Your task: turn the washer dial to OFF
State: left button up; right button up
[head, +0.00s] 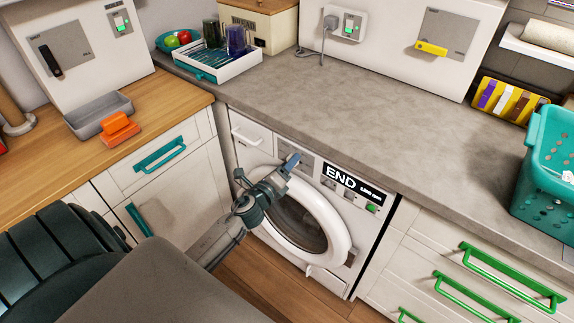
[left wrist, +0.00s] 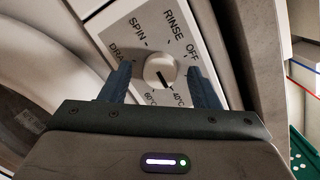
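The washer (head: 300,215) is white with a round door, and its display reads END. Its dial (left wrist: 160,70) is a round white knob on a grey panel marked DRAIN (partly hidden), SPIN, RINSE, OFF, 40°C and 60°C. The knob's dark mark points down and slightly right in the left wrist view, towards 40°C; OFF is at the upper right. My left gripper (left wrist: 159,68) is open, with one blue-grey finger on each side of the knob and a gap visible on both sides. In the head view my left gripper (head: 291,161) covers the dial. My right gripper is out of view.
The grey countertop (head: 350,110) overhangs the washer's top edge. White drawers with green handles (head: 510,275) stand to the right, and a cabinet with teal handles (head: 160,155) to the left. A teal basket (head: 550,170) sits on the counter's right end.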

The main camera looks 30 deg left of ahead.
pick_arm(q)
jog(key=c, duration=0.9)
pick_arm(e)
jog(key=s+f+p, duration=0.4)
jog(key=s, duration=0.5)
pick_arm(q)
jog(key=shift+a+n+g+h+p, duration=0.1)
jog(key=shift+n+g+h+p, duration=0.3)
jog(key=shift+n+p, duration=3.25)
jog(key=shift+a+n+g+h+p, duration=0.1)
jog(key=shift+n+g+h+p, duration=0.3)
jog(key=shift+n+p, duration=3.2)
pick_arm(e)
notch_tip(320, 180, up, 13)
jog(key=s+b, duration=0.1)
jog(key=b, duration=0.1)
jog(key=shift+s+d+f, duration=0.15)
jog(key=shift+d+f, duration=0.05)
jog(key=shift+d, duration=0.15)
pick_arm(q)
jog(key=shift+n, duration=1.15)
jog(key=shift+f, duration=0.1)
jog(key=o, duration=1)
